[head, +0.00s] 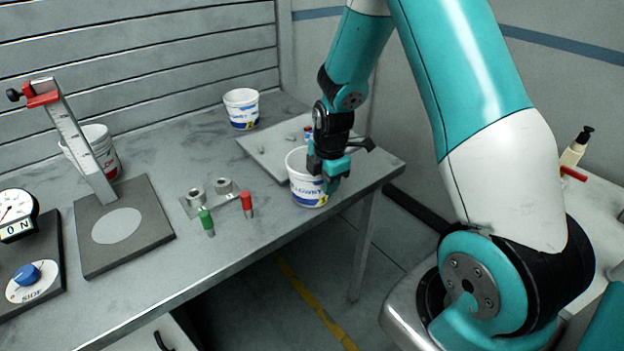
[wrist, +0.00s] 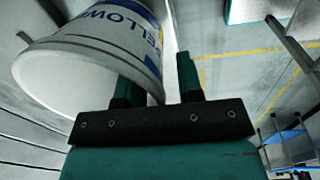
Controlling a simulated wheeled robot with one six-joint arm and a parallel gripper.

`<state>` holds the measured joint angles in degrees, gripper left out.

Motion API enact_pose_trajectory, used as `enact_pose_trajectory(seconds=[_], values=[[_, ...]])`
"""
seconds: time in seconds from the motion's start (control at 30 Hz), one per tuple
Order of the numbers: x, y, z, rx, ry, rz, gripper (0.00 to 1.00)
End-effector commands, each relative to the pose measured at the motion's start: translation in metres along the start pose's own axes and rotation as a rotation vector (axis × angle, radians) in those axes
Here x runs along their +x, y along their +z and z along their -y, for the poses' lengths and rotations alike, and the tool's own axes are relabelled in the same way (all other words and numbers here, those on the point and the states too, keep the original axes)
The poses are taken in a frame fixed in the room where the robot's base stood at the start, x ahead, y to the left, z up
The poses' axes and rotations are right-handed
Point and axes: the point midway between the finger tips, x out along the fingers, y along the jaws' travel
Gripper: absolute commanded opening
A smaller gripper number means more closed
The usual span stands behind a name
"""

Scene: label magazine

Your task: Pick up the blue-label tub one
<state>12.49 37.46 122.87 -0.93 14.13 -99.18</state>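A white tub with blue lettering and a yellow patch on its label (head: 306,190) stands near the table's front right edge. My gripper (head: 324,172) is at this tub's right side and hides part of its rim and wall. In the wrist view the tub (wrist: 85,65) fills the upper left. My gripper (wrist: 160,82) shows a gap between its fingers there; the left finger overlaps the tub and the right one is clear of it. I cannot tell whether a finger touches the tub. A second blue-label tub (head: 241,110) stands farther back.
A red-label tub (head: 101,150) stands at the left, behind a press stand with a red clamp (head: 124,232). A light board (head: 262,150) lies by the tubs. A small holder (head: 212,202) has two rolls, with a green and a red marker beside it. A dial panel (head: 40,262) is far left.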

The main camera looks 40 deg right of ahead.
Motion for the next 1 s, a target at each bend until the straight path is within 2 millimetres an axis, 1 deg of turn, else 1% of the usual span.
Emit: enact_pose_trajectory(seconds=[0.07, 0.17, 0.2, 0.23, 0.6, 0.77, 0.87, 0.97, 1.0], values=[[0.0, 0.0, 0.0, 0.0, 0.0, 0.0, 0.34], [0.0, 0.0, 0.0, 0.0, 0.0, 0.0, 0.13], [0.0, 0.0, 0.0, 0.0, 0.0, 0.0, 0.04], [0.0, 0.0, 0.0, 0.0, 0.0, 0.0, 0.0], [-0.001, 0.0, 0.0, 0.0, -0.001, -0.001, 0.0], [-0.008, 0.0, -0.001, 0.0, 0.001, 0.0, 0.0], [-0.02, 0.0, -0.003, 0.0, 0.004, 0.0, 0.0], [-0.042, 0.0, -0.006, 0.0, 0.007, 0.001, 0.0], [-0.053, 0.0, -0.007, 0.0, 0.009, 0.001, 0.0]])
